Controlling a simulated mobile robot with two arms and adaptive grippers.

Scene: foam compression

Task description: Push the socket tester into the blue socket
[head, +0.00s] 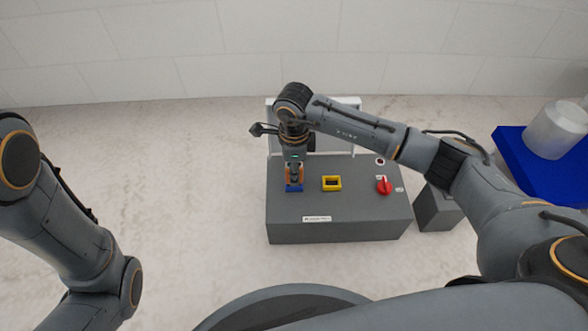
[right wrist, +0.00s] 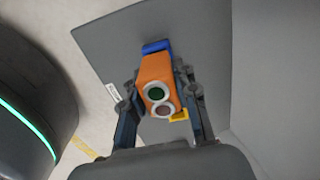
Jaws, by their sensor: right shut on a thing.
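My right gripper (head: 295,172) points down over the blue socket (head: 293,188) on the grey box. It is shut on the orange socket tester (right wrist: 157,72), which has a green and a dark red round face toward the wrist camera. In the right wrist view the fingers (right wrist: 160,105) hold the tester from both sides, and its far end meets or overlaps the blue socket (right wrist: 156,46). I cannot tell how deep it sits. In the head view only a little orange shows between the fingers. My left gripper is out of view; only arm links show.
The grey box (head: 340,228) also carries a yellow socket (head: 331,183) right of the blue one and a red knob (head: 384,187). A smaller grey block (head: 437,208) stands at its right. A blue surface (head: 520,150) with a whitish container (head: 558,130) is far right. Floor left of the box is clear.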

